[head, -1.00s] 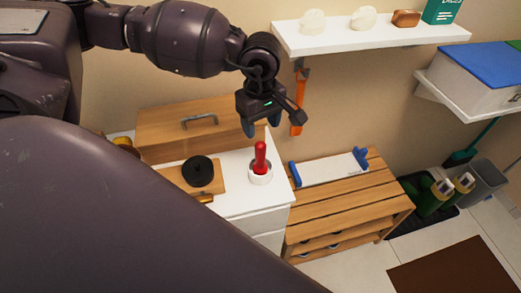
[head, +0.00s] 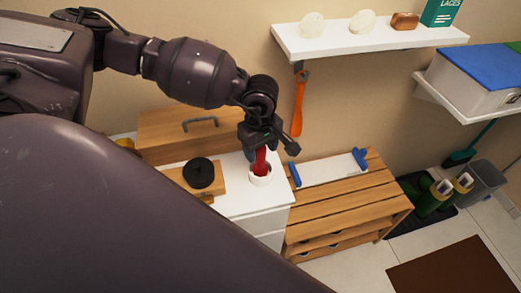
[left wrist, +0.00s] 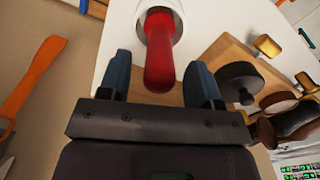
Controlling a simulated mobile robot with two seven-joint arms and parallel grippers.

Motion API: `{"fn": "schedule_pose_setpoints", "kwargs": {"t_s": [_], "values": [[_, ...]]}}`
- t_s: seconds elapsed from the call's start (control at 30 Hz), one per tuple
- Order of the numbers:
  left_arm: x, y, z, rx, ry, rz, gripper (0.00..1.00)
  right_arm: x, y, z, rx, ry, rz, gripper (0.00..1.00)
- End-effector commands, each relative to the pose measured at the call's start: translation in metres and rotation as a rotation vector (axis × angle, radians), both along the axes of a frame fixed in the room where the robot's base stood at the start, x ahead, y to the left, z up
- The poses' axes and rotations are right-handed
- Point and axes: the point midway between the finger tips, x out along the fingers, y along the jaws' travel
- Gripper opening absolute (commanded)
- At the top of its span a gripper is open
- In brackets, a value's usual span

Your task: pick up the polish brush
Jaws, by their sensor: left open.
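The polish brush (head: 261,160) shows as a red handle standing upright in a white round holder (head: 261,178) on the white cabinet top. In the left wrist view the red handle (left wrist: 159,55) lies between the two blue fingers, with a gap on each side. My left gripper (head: 258,152) is open around the upper part of the handle, coming from above. The lower end of the brush is hidden inside the holder (left wrist: 140,22). My right gripper is not in view.
A wooden board (head: 211,187) with a black round tin (head: 199,172) stands left of the holder. A wooden box (head: 180,140) is behind. An orange shoehorn (head: 299,105) hangs under the white shelf (head: 370,36). A slatted bench (head: 350,202) stands to the right.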

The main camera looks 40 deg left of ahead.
Motion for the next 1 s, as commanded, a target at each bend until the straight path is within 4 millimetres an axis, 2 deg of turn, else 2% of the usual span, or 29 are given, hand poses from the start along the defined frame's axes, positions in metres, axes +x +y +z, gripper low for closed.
{"fn": "schedule_pose_setpoints", "kwargs": {"t_s": [0.03,0.07,0.37,0.6,0.73,0.87,1.0], "values": [[0.000,0.000,0.000,0.000,0.000,0.000,0.55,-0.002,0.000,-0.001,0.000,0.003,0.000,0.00],[0.000,0.000,0.000,0.000,0.000,0.000,0.50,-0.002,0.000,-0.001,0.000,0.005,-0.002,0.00],[0.000,0.000,0.001,0.000,0.000,0.000,0.04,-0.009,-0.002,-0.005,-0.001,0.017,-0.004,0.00],[0.000,0.000,0.001,0.000,-0.001,0.000,0.04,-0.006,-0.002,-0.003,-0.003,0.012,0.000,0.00],[0.001,0.000,0.009,-0.001,-0.003,0.001,0.04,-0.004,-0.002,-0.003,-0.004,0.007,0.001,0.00],[0.001,0.000,0.027,-0.001,-0.004,0.000,0.04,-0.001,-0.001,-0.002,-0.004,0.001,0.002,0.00],[0.001,0.000,0.059,0.000,-0.006,-0.001,0.04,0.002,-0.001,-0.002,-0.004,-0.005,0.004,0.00]]}}
